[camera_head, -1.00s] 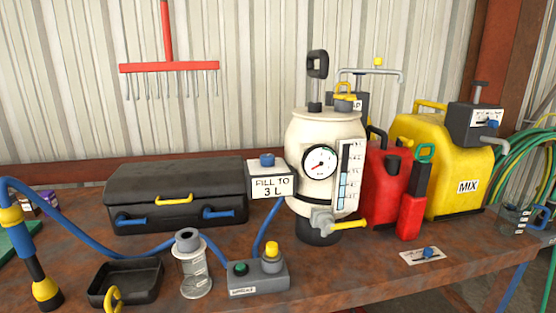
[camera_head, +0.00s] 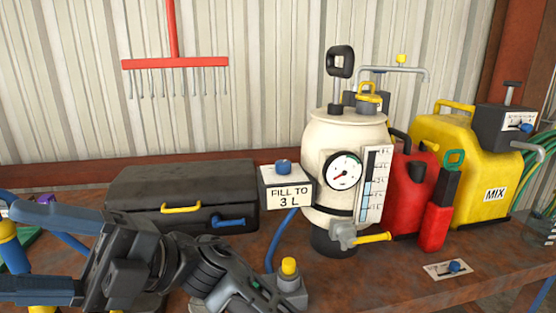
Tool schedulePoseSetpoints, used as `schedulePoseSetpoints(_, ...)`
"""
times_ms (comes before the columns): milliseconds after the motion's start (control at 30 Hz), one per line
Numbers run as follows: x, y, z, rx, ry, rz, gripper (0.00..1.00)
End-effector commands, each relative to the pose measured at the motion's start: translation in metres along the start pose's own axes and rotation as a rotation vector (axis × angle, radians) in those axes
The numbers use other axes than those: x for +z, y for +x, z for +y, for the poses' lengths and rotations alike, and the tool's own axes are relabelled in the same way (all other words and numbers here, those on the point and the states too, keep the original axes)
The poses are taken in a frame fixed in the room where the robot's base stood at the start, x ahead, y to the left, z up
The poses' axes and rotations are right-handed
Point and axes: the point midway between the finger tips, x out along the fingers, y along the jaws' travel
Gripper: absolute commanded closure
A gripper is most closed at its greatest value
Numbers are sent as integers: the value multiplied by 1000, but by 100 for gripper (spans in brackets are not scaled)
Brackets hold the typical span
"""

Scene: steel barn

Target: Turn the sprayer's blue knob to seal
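The sprayer appears to be the cream tank (camera_head: 330,136), upright, with a round gauge (camera_head: 343,171), a black top handle and a yellow-levered tap (camera_head: 372,237). A blue knob (camera_head: 284,167) sits on a white box (camera_head: 287,189) marked "FILL TO 3 L", beside the tank's left side. Other blue knobs are on a small flat plate (camera_head: 453,267) and on a dark box (camera_head: 526,127) at the yellow can. I cannot tell from labels which knob seals. My gripper (camera_head: 8,250) is open at lower left, its fingers pointing left, apart from all these knobs.
A black case (camera_head: 160,183) stands behind my arm. A red can (camera_head: 412,200) and a yellow can (camera_head: 462,180) stand right of the tank. A yellow-buttoned grey base (camera_head: 289,287) is close to my arm. Rusty bench top (camera_head: 400,290) is bare in front of the tap.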

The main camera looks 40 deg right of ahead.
Motion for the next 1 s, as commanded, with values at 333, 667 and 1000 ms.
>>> schedulePoseSetpoints(333,59,-44,-4,-626,-124,164,33)
schedulePoseSetpoints(667,119,-169,46,-1299,-120,134,33)
schedulePoseSetpoints(1000,139,-315,195,-1951,12,-101,33)
